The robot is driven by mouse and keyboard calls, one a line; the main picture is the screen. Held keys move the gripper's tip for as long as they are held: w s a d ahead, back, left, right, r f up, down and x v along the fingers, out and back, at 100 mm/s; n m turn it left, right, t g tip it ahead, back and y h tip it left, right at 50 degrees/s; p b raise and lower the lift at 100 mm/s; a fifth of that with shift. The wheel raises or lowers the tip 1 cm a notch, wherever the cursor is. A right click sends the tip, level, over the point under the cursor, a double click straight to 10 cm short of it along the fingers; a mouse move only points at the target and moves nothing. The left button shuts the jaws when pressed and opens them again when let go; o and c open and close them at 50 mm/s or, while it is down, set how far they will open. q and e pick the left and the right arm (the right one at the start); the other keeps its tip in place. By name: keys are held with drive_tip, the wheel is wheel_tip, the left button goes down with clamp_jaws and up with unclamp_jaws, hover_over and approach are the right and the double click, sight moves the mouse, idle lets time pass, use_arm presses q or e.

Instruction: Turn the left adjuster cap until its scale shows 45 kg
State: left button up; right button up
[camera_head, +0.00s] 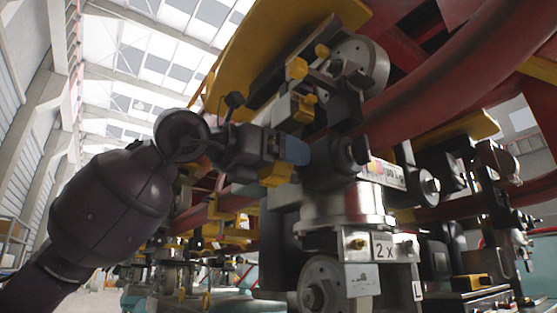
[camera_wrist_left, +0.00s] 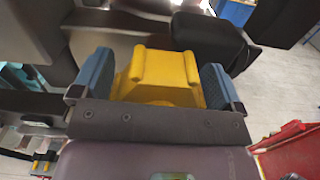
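My left gripper (camera_head: 285,150) has blue fingertips and reaches the dark adjuster housing from the left in the head view. In the left wrist view its two blue fingers (camera_wrist_left: 158,82) stand wide apart, one on each side of a yellow block-shaped part (camera_wrist_left: 162,78). That yellow part (camera_head: 275,174) also shows just under the near fingertip in the head view. I cannot tell whether the fingers press on it. A dark cylindrical cap (camera_head: 330,165) lies just right of the fingertips. Beside it is a pale label with a kg marking (camera_head: 388,173), too small to read surely. My right gripper is not in view.
A red track tube (camera_head: 430,75) curves above the housing. A wheel (camera_head: 360,62) and yellow blocks (camera_head: 297,68) sit above the gripper. A metal bracket with a "2 x" plate (camera_head: 382,246) stands below. Dark machinery crowds the right side.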

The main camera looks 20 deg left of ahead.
use_arm(q)
drive_tip(key=c, duration=0.7)
drive_tip(key=shift+o, duration=0.2)
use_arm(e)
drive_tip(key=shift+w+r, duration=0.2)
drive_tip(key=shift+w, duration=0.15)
use_arm(q)
drive_tip(key=shift+m, duration=0.3)
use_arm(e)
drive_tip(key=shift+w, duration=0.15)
